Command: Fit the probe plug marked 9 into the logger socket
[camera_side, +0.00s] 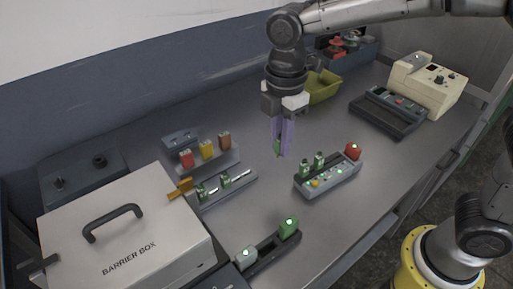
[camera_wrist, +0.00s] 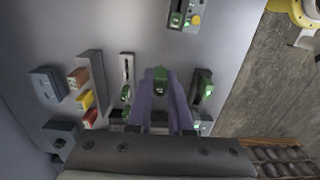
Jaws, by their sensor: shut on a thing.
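My gripper (camera_side: 282,140) has two purple fingers shut on a small green plug (camera_side: 277,147), held above the bench. The wrist view shows the plug (camera_wrist: 159,78) between the fingertips (camera_wrist: 160,95); its marking is too small to read. A grey box with lights (camera_side: 328,180), seemingly the logger, stands right of and below the gripper in the side view. Two green plugs (camera_side: 312,162) stand upright in it, beside a yellow button and a red block. It shows partly at the top of the wrist view (camera_wrist: 177,18). I cannot make out a free socket.
A grey rack (camera_side: 228,190) holds more green plugs. Red, yellow and brown blocks (camera_side: 207,150) stand behind it. The white barrier box (camera_side: 125,235) is at left; a dark rail with a lit green block (camera_side: 289,229) is in front. Bench between gripper and lit box is clear.

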